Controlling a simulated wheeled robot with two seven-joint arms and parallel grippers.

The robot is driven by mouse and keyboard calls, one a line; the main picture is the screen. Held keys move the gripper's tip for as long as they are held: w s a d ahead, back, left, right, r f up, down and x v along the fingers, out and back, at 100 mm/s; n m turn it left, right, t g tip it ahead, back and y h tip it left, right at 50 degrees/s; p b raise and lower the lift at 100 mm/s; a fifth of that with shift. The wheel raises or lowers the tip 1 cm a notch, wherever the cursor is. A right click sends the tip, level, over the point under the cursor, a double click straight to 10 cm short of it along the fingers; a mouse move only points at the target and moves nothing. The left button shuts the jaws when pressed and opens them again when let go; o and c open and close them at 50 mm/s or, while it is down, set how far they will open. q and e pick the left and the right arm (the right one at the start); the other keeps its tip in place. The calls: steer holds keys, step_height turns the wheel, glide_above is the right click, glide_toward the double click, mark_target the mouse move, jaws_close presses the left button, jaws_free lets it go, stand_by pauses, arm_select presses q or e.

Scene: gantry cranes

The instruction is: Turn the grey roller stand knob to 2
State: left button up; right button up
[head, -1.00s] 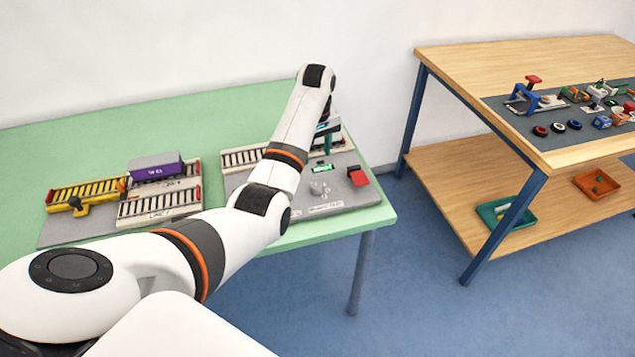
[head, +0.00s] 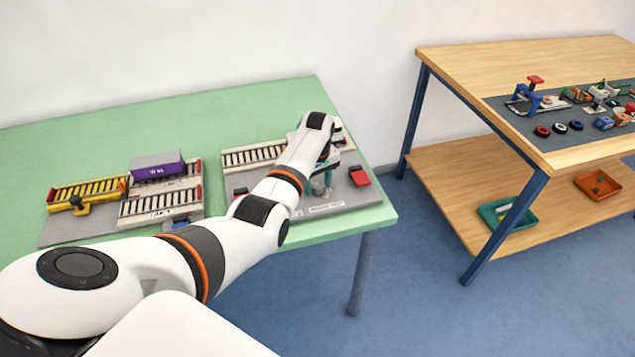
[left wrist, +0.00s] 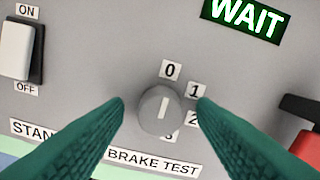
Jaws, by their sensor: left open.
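The grey roller stand knob (left wrist: 160,112) is round, with a pale line that points up, roughly at the 0 label (left wrist: 170,70). Labels 1 (left wrist: 194,91) and 2 (left wrist: 193,119) are on its right, and 3 is partly hidden below it. My left gripper (left wrist: 161,102) is open, its teal fingers on either side of the knob; I cannot tell whether they touch it. In the head view the left gripper (head: 322,186) is low over the grey stand board (head: 358,196), hiding the knob there. My right gripper is not in view.
A rocker switch (left wrist: 17,52) is left of the knob. A green WAIT display (left wrist: 246,17) is above right, and a red part (left wrist: 308,146) is at the right. A second board with a purple block (head: 158,172) lies left on the green table (head: 230,112).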

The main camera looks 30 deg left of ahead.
arm_select(q)
steer(key=c, duration=1)
